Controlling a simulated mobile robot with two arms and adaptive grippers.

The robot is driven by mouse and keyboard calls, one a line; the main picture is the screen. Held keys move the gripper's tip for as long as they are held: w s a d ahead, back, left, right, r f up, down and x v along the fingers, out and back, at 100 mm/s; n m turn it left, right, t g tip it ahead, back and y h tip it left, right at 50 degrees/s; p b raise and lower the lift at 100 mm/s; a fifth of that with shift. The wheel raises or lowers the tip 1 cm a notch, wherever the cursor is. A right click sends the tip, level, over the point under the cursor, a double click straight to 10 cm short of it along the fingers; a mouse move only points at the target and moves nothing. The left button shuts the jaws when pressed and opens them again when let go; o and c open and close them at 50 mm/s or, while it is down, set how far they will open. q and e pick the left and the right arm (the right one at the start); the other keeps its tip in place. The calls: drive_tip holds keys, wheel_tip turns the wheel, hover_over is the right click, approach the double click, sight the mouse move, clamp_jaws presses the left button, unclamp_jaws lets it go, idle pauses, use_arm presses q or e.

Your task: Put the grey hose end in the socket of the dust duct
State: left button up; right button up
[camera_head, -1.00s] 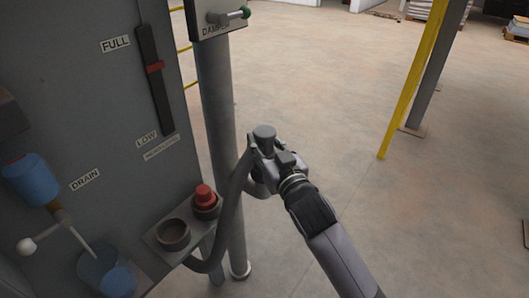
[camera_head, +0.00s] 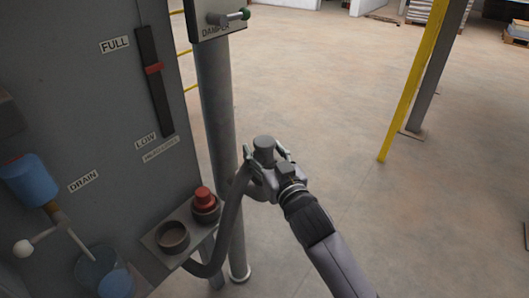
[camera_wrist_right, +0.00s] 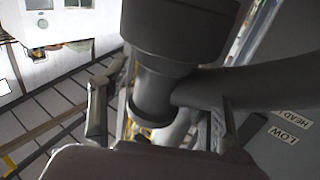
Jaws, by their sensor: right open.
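The grey hose end (camera_head: 264,146) stands upright beside the grey vertical pipe (camera_head: 214,110), its hose (camera_head: 229,222) curving down to the left. My right gripper (camera_head: 266,160) is open, its fingers spread on either side of the hose end. In the right wrist view the hose end (camera_wrist_right: 152,92) shows between the spread fingers, with the hose leaving to the right. A wider dark grey cup-like part (camera_wrist_right: 180,30) adjoins it there; I cannot tell if it is the duct socket or how deep the hose end sits. My left gripper is out of view.
A bracket on the grey cabinet (camera_head: 115,120) carries an open round holder (camera_head: 173,237) and a red-topped one (camera_head: 204,197). The damper box (camera_head: 218,18) is above on the pipe. A yellow post (camera_head: 410,80) stands at right. The floor between is clear.

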drive_tip(key=shift+r, duration=0.15)
drive_tip(key=shift+s+d, duration=0.1)
drive_tip(key=shift+s, duration=0.1)
drive_tip(key=p+v, duration=0.1)
drive_tip(key=v, duration=1.1)
drive_tip(key=s+d+f+m+g+h, duration=0.1)
drive_tip(key=s+d+f+g+h, duration=0.2)
drive_tip(key=f, duration=0.7)
drive_tip(key=d+f+m+g+h, duration=0.1)
drive_tip(key=d+f+g+h, duration=0.2)
drive_tip(key=f, duration=0.8)
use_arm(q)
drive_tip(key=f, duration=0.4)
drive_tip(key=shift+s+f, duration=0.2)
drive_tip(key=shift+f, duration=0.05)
use_arm(e)
drive_tip(key=s+d+f+g, duration=0.4)
drive_tip(key=s+f, duration=0.5)
drive_tip(key=s+d+f+g, duration=0.3)
drive_tip(key=s+d+f, duration=0.2)
drive_tip(key=s+f, duration=0.5)
drive_tip(key=shift+s+d+g+h, duration=0.15)
drive_tip(key=shift+d+g+h, duration=0.05)
drive_tip(key=shift+g+h, duration=0.2)
use_arm(q)
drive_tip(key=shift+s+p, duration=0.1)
drive_tip(key=shift+p, duration=0.25)
